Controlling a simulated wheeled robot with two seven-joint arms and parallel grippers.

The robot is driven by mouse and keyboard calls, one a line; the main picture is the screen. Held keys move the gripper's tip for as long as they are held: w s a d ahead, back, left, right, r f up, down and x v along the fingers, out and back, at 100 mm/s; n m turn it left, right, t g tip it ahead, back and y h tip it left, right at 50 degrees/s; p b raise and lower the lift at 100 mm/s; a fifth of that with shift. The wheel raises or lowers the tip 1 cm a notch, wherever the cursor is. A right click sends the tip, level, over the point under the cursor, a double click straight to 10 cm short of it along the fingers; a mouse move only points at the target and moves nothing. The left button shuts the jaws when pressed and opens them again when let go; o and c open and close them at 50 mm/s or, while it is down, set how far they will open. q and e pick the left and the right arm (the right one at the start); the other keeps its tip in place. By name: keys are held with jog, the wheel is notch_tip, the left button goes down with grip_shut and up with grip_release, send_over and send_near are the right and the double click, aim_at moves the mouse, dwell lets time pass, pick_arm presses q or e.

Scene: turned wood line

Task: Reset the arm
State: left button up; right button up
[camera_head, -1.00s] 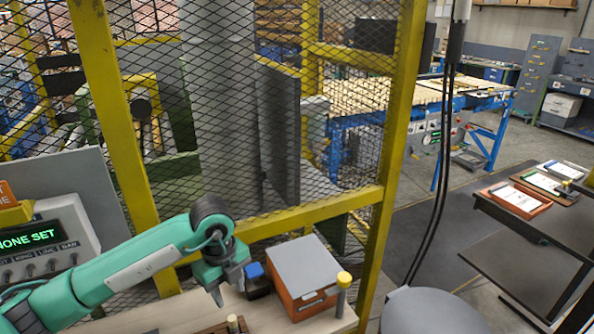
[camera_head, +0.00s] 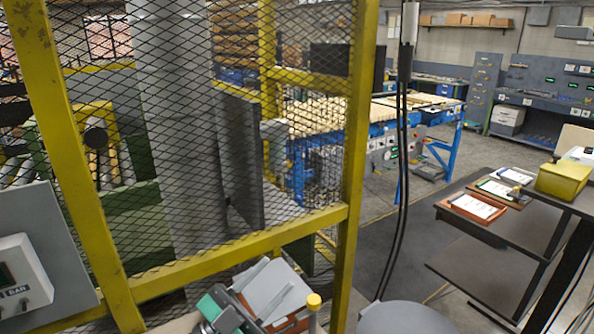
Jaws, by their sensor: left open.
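My left gripper (camera_head: 280,273) shows at the bottom of the head view, left of centre. Its two grey fingers stand apart and point up and to the right, with nothing seen between them. Its teal and dark wrist is cut off by the lower edge. Behind the fingers is an orange box with a grey lid (camera_head: 275,284), partly covered by the gripper; I cannot tell whether they touch. My right gripper is out of view.
A yellow-framed mesh fence (camera_head: 345,200) stands behind the box. A yellow-topped post (camera_head: 313,302) is right of the gripper. A grey control box (camera_head: 20,275) is at the left.

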pick_arm(q)
jog(key=s+a+f+n+y, duration=0.1)
jog(key=a+f+n+y, duration=1.5)
jog(key=f+y, duration=0.25)
jog(key=s+a+f+g, duration=0.1)
jog(key=s+f+g, duration=0.5)
jog(key=s, duration=0.4)
jog(key=s+a+f+g, duration=0.1)
jog(key=s+f+g, duration=0.4)
jog(key=s+f, duration=0.4)
notch_tip(320, 180, down, 30)
jog(key=s+m+g, duration=0.1)
jog(key=s, duration=0.1)
jog(key=s+a+f, duration=0.1)
jog(key=s+f, duration=0.8)
jog(key=f, duration=0.1)
jog(key=s+a+f+g, duration=0.1)
jog(key=s+a+f, duration=0.1)
jog(key=s+f, duration=0.7)
jog(key=shift+s+a+f, duration=0.25)
jog(key=shift+s+f, duration=0.1)
jog(key=shift+s, duration=0.15)
